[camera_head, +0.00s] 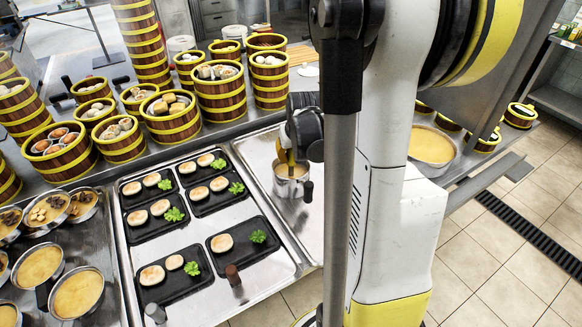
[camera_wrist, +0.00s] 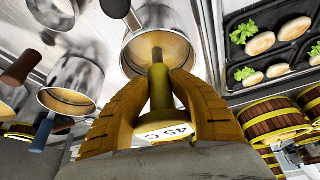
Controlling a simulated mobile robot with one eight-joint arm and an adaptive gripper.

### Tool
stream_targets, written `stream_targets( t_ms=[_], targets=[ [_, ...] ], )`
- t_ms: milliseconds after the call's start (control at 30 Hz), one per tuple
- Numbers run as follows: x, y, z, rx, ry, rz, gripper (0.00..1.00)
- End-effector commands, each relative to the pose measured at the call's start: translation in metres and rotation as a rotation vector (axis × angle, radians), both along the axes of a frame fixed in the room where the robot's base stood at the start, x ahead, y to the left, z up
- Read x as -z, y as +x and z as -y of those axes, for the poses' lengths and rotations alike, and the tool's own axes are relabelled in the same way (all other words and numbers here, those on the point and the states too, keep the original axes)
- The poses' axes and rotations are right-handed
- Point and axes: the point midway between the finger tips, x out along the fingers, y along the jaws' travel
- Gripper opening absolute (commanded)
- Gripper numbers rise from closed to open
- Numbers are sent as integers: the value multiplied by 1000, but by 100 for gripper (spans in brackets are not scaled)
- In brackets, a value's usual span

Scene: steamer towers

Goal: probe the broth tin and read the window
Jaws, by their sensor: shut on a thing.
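My gripper (camera_wrist: 158,90) is shut on a yellow probe (camera_wrist: 158,85). A white window (camera_wrist: 166,132) on the probe appears to read 45 C. The probe points into the mouth of a steel tin (camera_wrist: 128,50) with tan broth inside. Its shaft lies across the opening, and I cannot tell how deep the tip is. In the head view the tin (camera_head: 281,187) stands on the steel counter with a dark handle at its right. My gripper (camera_head: 290,165) is directly over it there, partly hidden by my own arm.
Black trays (camera_head: 188,283) with buns and lettuce lie left of the tin. Steamer baskets (camera_head: 221,101) crowd the back and left. Several broth pans (camera_head: 77,297) stand at the lower left. Other steel tins (camera_wrist: 68,85) show in the wrist view. Bare counter (camera_head: 308,235) lies in front of the tin.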

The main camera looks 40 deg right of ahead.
Motion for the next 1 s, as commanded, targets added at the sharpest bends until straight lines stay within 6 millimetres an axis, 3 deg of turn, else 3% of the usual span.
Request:
stream_targets(
  t_ms=[1000],
  targets=[
    [-83, 0, 0, 0, 0, 0, 0]
  ],
)
